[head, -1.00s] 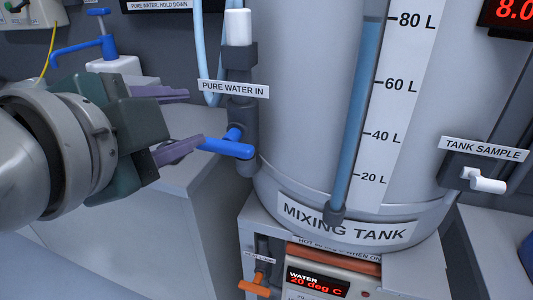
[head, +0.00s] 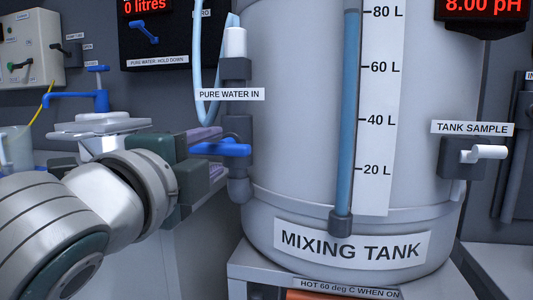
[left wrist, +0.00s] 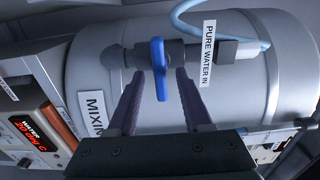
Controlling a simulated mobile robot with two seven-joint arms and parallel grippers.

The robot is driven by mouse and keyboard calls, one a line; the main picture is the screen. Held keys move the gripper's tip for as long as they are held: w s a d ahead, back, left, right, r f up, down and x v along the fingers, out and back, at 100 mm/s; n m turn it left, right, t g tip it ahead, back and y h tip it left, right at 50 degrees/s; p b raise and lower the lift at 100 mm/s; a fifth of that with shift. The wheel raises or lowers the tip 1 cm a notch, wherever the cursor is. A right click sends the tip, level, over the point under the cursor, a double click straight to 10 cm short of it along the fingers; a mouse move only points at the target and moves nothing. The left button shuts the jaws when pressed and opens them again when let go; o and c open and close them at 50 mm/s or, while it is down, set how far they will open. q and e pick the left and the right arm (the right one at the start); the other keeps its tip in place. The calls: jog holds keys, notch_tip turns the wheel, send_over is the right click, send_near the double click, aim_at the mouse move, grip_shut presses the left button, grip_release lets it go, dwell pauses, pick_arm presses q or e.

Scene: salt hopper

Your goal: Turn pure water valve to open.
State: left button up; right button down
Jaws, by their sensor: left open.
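The pure water valve has a blue handle (head: 222,149) on a dark grey pipe body at the left side of the mixing tank (head: 290,120), below the "PURE WATER IN" label (head: 230,94). In the head view the handle points left, out from the pipe. My left gripper (head: 208,143) is open at the handle, its purple fingers partly hidden behind it. In the left wrist view the blue handle (left wrist: 158,68) lies between the two spread fingertips of my left gripper (left wrist: 157,84). My right gripper is not in view.
A white "TANK SAMPLE" tap (head: 488,152) is on the tank's right. A light blue hose (head: 197,70) runs above the valve. A blue tap (head: 100,98) and a beaker (head: 17,148) stand at the left. A heater with a red display (left wrist: 38,137) sits below the tank.

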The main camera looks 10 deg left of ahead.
aim_at(216, 151)
pick_arm(q)
jog(key=shift+w, duration=1.7)
grip_shut()
